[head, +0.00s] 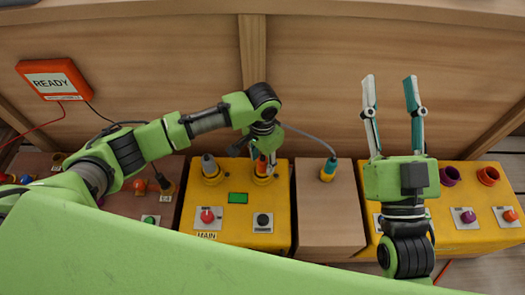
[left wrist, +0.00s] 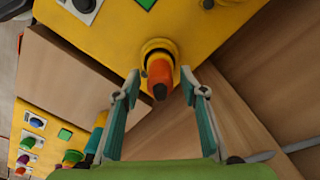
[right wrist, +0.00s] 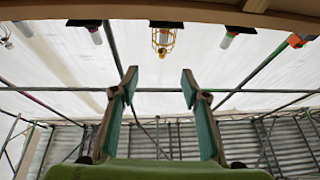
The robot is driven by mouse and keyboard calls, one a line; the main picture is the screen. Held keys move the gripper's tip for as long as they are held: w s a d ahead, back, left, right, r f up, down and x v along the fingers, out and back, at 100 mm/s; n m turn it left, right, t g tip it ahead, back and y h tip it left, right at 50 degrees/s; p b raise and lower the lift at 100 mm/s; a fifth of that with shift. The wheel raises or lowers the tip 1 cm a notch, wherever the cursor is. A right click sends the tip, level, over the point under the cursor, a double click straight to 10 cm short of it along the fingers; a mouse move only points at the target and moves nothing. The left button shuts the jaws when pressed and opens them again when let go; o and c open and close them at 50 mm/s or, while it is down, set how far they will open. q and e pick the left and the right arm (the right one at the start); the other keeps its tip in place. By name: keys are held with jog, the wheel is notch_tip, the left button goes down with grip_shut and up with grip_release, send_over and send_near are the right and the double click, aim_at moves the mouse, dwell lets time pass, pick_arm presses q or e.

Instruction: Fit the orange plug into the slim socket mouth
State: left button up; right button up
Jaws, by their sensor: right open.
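The orange plug (head: 261,167) stands in a yellow collar (head: 263,179) on the middle yellow box. The left wrist view shows the plug (left wrist: 160,74) close up, with a dark end towards the camera. My left gripper (left wrist: 160,80) is open, its fingertips on either side of the plug with gaps showing. In the head view this gripper (head: 270,166) is over the collar and partly hides the plug. My right gripper (head: 391,78) is open and empty, pointing up above the right yellow box; it also shows in the right wrist view (right wrist: 159,78). I cannot tell which opening is the slim socket mouth.
A grey-tipped plug (head: 210,166) stands in another collar on the middle box. A teal and yellow plug (head: 329,169) with a cable stands on the brown box (head: 328,220). A READY sign (head: 54,80) is at the wall.

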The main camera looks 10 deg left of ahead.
pick_arm(q)
notch_tip(320, 180, up, 6)
jog(key=shift+f+p, duration=0.1)
jog(key=shift+p, duration=1.1)
notch_tip(320, 180, up, 6)
jog(key=p, duration=0.2)
jog(key=s+d+f+t+h, duration=0.1)
jog(key=s+d+t+h, duration=0.35)
jog(key=d, duration=0.65)
jog(key=s+a+r+n+t+y, duration=0.1)
jog(key=s+a+r+n+t, duration=0.1)
jog(key=a, duration=0.6)
jog(key=s+a+r+n+t+y, duration=0.1)
jog(key=s+a+r+n+t, duration=0.1)
jog(key=a, duration=0.7)
jog(key=shift+s+a+r+t+y, duration=0.2)
jog(key=shift+r+t+y, duration=0.15)
jog(key=shift+r+t, duration=0.45)
pick_arm(e)
jog(key=s+d+f+g+h, duration=0.2)
jog(key=f+g, duration=0.4)
jog(key=f, duration=0.4)
jog(key=s+d+f+g+h, duration=0.2)
jog(key=f+g, duration=0.3)
jog(key=f, duration=0.6)
jog(key=shift+f+m+g, duration=0.3)
jog(key=shift+g, duration=0.1)
